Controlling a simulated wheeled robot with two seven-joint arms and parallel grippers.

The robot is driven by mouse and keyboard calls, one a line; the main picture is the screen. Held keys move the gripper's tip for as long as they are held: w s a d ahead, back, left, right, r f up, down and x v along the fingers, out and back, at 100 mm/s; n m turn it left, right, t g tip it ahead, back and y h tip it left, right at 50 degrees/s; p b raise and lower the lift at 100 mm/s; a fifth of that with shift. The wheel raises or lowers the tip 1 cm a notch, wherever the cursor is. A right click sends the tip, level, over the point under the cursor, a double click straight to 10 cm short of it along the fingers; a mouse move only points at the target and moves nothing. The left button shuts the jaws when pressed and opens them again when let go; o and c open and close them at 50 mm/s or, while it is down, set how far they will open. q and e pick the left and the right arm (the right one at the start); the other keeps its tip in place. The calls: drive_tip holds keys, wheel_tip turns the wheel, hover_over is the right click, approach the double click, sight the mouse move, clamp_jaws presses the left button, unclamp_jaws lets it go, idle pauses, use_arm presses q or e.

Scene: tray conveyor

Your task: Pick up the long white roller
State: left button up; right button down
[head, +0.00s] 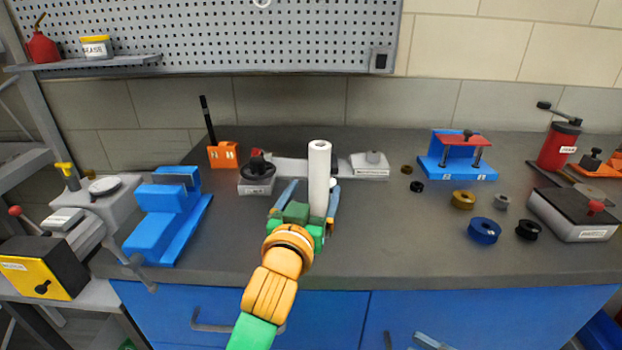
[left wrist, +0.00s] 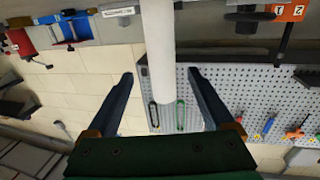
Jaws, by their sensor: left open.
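The long white roller (head: 319,170) stands upright near the middle of the bench, its open top end showing. My left gripper (head: 313,185) reaches in from the front and is open, with one finger on each side of the roller in the picture. In the head view the roller looks nearer to the right finger. In the left wrist view the roller (left wrist: 158,40) runs down from the top edge between the two spread fingers (left wrist: 160,76). I see no clear contact. The roller's lower end is hidden behind the gripper in the head view.
A grey fixture with a black knob (head: 257,170) and a labelled grey block (head: 370,165) stand close by the roller. A blue stand (head: 165,220) is at left. Several small rings, including a blue one (head: 484,230), lie at right. The bench front is clear.

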sight(317, 180)
use_arm(q)
drive_tip(key=shift+w+d+r, duration=0.1)
drive_tip(key=shift+w+d, duration=0.15)
drive_tip(key=shift+w, duration=0.25)
drive_tip(key=shift+w+d, duration=0.25)
drive_tip(key=shift+w, duration=0.2)
drive_tip(key=x, duration=0.2)
drive_tip(key=a+x, duration=0.1)
drive_tip(key=x, duration=0.1)
drive_tip(key=shift+w+d+p, duration=0.15)
drive_tip(key=shift+w+p, duration=0.15)
drive_tip(key=shift+w, duration=0.2)
drive_tip(key=shift+w+d, duration=0.15)
clamp_jaws()
